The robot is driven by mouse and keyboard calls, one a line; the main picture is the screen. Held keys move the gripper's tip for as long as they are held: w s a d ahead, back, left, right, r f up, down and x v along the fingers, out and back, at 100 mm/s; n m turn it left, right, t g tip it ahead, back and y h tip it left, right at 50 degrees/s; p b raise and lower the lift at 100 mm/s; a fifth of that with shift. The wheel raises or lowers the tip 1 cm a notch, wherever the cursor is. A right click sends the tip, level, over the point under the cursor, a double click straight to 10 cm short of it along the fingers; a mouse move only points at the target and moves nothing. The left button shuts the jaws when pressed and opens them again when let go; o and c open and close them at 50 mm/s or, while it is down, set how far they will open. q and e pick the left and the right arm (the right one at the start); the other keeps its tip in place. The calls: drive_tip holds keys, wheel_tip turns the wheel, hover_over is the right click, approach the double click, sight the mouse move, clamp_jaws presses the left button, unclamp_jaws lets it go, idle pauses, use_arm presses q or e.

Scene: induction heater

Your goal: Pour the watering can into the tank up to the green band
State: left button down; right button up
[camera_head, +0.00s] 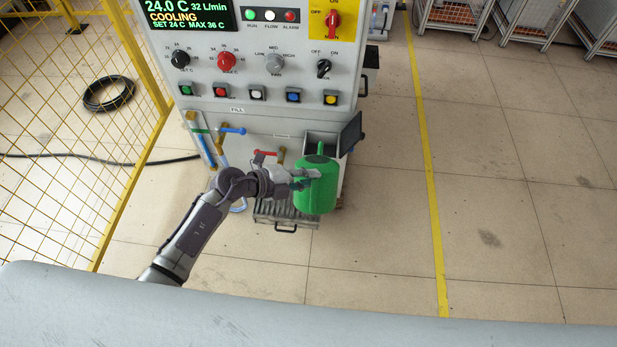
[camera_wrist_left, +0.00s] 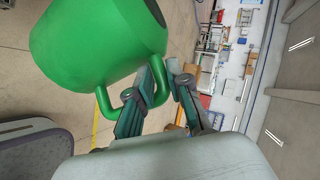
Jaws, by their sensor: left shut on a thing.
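The green watering can (camera_head: 316,196) hangs in front of the machine's lower right side. Its spout points back over the open-topped grey filler box (camera_head: 312,141), whose dark lid (camera_head: 351,132) stands open. My left gripper (camera_head: 303,180) is shut on the can's handle. In the left wrist view, the can body (camera_wrist_left: 95,40) fills the upper left and its handle (camera_wrist_left: 106,105) runs to the fingers (camera_wrist_left: 160,85). No water stream is visible. A sight tube (camera_head: 207,152) at the lower left has a green band (camera_head: 200,131); its level is too small to tell.
The control panel (camera_head: 255,60) with knobs, buttons and a display stands above. Blue (camera_head: 233,130) and red (camera_head: 264,153) valve handles are near my arm. A drip grate (camera_head: 285,213) lies below. A yellow mesh fence (camera_head: 60,100) is at left; open floor is at right.

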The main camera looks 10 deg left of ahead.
use_arm(q)
drive_tip(key=shift+w+r, duration=0.35)
drive_tip(key=shift+r, duration=0.3)
idle(0.5)
drive_tip(key=shift+w+r+n+g+p, duration=0.6)
drive_tip(key=shift+w+r+p, duration=0.6)
drive_tip(key=shift+p, duration=1.8)
idle(3.8)
